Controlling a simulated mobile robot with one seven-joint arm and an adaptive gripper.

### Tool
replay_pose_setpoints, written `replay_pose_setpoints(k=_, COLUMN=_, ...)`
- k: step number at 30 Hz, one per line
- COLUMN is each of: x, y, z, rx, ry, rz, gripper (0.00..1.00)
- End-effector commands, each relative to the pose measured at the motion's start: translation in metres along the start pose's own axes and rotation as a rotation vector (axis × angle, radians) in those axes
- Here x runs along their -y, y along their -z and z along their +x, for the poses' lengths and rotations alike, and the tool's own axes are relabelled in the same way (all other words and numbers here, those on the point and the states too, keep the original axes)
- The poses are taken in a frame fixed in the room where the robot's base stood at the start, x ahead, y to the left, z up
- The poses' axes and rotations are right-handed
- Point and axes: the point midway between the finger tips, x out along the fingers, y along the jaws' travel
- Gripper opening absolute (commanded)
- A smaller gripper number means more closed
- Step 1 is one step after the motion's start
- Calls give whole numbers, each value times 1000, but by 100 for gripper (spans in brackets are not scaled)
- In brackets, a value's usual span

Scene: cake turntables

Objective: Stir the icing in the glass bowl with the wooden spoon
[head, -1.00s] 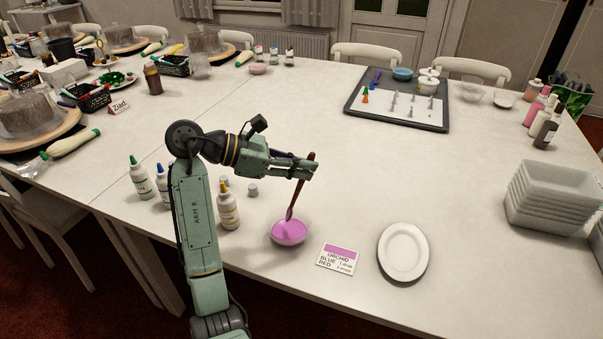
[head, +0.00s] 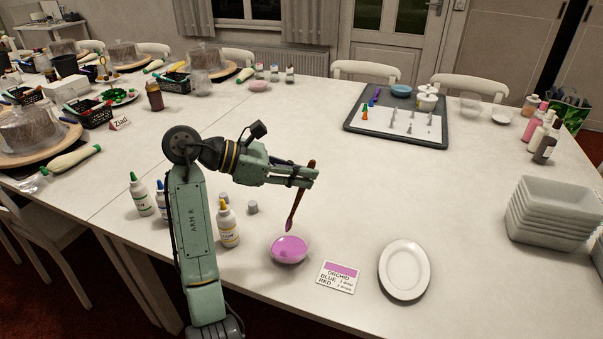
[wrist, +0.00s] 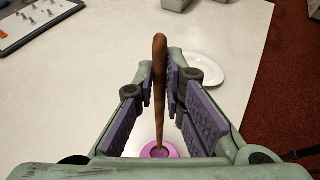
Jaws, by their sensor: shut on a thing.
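The glass bowl (head: 273,252) stands on the table at the front middle and holds pink-purple icing (head: 290,247). My gripper (head: 311,178) is shut on the wooden spoon (head: 297,205) and holds it tilted above the bowl. In the head view the spoon's lower end is coloured by icing and hangs over the bowl's far rim, apart from the icing surface. In the wrist view the spoon's brown handle (wrist: 160,75) stands between the two purple finger pads, with the icing (wrist: 172,148) below it. The lower end is partly hidden in the wrist view.
An "ORCHID" card (head: 338,277) and a white oval plate (head: 404,269) lie right of the bowl. Several colour bottles (head: 228,225) stand left of it. A tray of piping tips (head: 397,117) lies farther back, and stacked tubs (head: 548,213) stand at right. The table's middle is clear.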

Motion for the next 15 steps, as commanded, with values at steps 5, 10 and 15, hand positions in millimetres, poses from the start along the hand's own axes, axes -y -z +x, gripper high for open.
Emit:
replay_pose_setpoints(k=5, x=0, y=0, z=0, rx=0, ry=0, rz=0, gripper=0)
replay_pose_setpoints(k=10, x=0, y=0, z=0, rx=0, ry=0, rz=0, gripper=0)
replay_pose_setpoints(k=15, x=0, y=-14, z=-6, rx=-1, ry=-1, rz=4, gripper=0)
